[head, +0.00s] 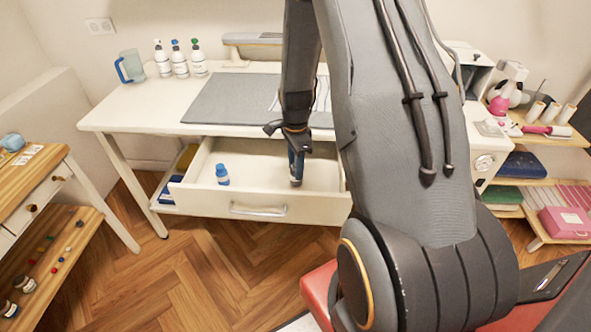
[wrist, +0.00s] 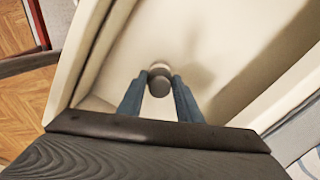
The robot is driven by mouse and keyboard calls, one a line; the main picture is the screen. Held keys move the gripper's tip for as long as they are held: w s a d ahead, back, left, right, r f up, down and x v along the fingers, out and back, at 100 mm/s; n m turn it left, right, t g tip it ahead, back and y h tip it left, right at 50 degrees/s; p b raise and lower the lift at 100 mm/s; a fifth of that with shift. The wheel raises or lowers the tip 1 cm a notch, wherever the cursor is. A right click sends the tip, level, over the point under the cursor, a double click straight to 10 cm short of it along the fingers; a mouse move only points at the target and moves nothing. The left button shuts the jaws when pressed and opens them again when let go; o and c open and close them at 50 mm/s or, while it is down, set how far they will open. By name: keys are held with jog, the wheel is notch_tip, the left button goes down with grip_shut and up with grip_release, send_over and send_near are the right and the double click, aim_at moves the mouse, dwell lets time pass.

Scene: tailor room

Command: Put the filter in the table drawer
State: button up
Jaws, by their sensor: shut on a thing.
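The table drawer (head: 257,207) is pulled open under the white table (head: 140,112). My gripper (head: 297,163) reaches down into the drawer's right part. In the wrist view my gripper (wrist: 160,92) is shut on a small grey, round-ended thing (wrist: 159,82), which I take to be the filter. Only its end shows between the two blue-grey fingers. The drawer floor (wrist: 220,50) shows pale beyond it. In the head view the lower end of the held thing (head: 296,182) is just above or on the drawer floor; I cannot tell which.
A small blue bottle (head: 222,175) stands in the drawer's left part. A grey mat (head: 225,100), several pump bottles (head: 180,62) and a blue-handled jug (head: 131,67) are on the table. The drawer floor between the bottle and my gripper is clear.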

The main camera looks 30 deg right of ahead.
jog(key=shift+f, duration=1)
jog(key=shift+f, duration=0.2)
jog(key=o, duration=1.1)
jog(key=shift+r, duration=0.1)
